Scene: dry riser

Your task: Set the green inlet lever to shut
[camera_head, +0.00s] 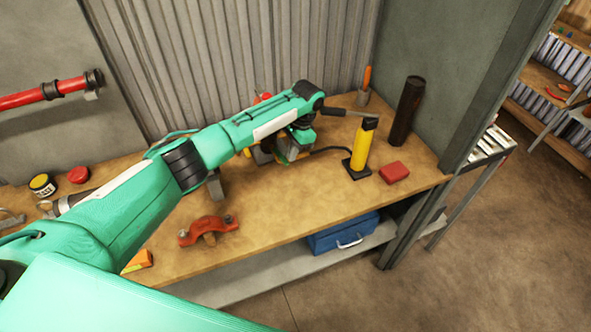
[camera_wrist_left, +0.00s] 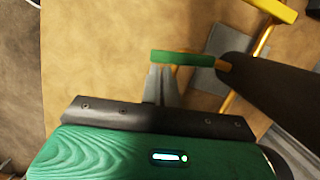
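The green lever (camera_wrist_left: 184,58) lies crosswise in the left wrist view, with a brass-coloured piece at its right end. My left gripper (camera_wrist_left: 160,72) has its two grey fingers close together, with no clear gap. Their tips meet the near edge of the lever toward its left end. I cannot tell whether they touch it, and nothing shows clearly between them. In the head view my left arm reaches over the bench from the left, and its wrist hides most of the lever and its fitting. My right gripper is in neither view.
On the wooden bench (camera_head: 275,214) stand a yellow pump (camera_head: 360,152) with a dark handle, a red block (camera_head: 394,172) and a dark cylinder (camera_head: 406,112). A red clamp (camera_head: 207,230) lies nearer the front. In the wrist view a dark bar (camera_wrist_left: 275,90) lies right of the lever.

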